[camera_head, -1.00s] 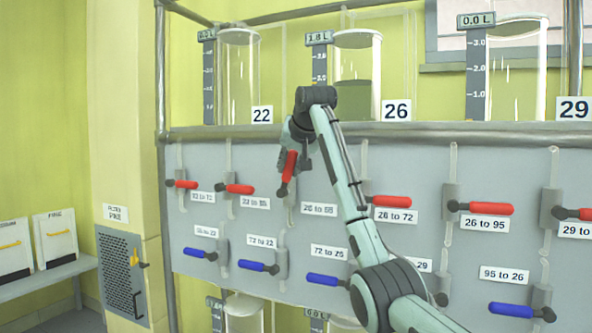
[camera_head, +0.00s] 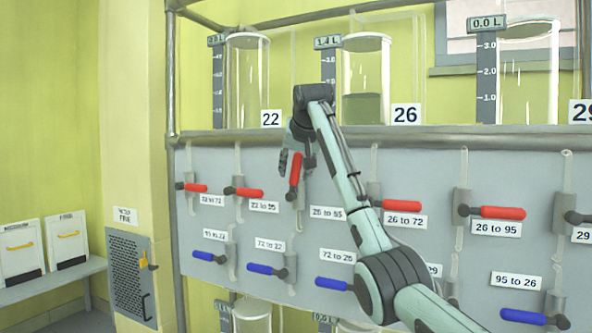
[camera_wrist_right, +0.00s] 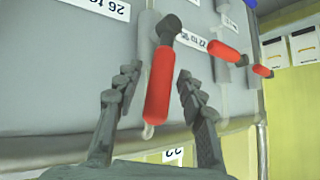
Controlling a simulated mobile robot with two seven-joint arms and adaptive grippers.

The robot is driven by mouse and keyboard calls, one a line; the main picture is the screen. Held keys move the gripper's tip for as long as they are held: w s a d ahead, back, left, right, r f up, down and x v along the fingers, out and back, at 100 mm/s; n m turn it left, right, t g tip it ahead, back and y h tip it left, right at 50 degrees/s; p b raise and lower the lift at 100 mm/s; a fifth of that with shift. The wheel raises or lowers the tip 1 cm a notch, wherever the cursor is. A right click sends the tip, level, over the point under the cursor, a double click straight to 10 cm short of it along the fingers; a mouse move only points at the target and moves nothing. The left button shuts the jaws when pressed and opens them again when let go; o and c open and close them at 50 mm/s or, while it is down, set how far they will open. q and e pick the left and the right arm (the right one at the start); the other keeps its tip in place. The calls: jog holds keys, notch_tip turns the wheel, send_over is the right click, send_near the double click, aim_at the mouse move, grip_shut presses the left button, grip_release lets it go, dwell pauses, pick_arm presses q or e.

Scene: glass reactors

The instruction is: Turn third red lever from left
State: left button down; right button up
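The third red lever from the left (camera_head: 295,171) stands nearly upright on the grey panel, its handle pointing up from the dark pivot. In the right wrist view its red handle (camera_wrist_right: 159,88) sits between my two fingers. My right gripper (camera_wrist_right: 158,76) is open around the handle, with a gap visible on both sides. In the head view my right gripper (camera_head: 297,158) comes down over the lever's upper end and partly hides it. My left gripper is in neither view.
Red levers on either side, such as one (camera_head: 243,192) to the left and one (camera_head: 402,206) to the right, lie sideways. Blue levers (camera_head: 267,269) form a row below. Glass cylinder 26 (camera_head: 366,75) above holds dark green liquid and reads about 1.4 L.

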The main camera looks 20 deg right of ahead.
jog(key=v, duration=1.2)
dwell(1.0)
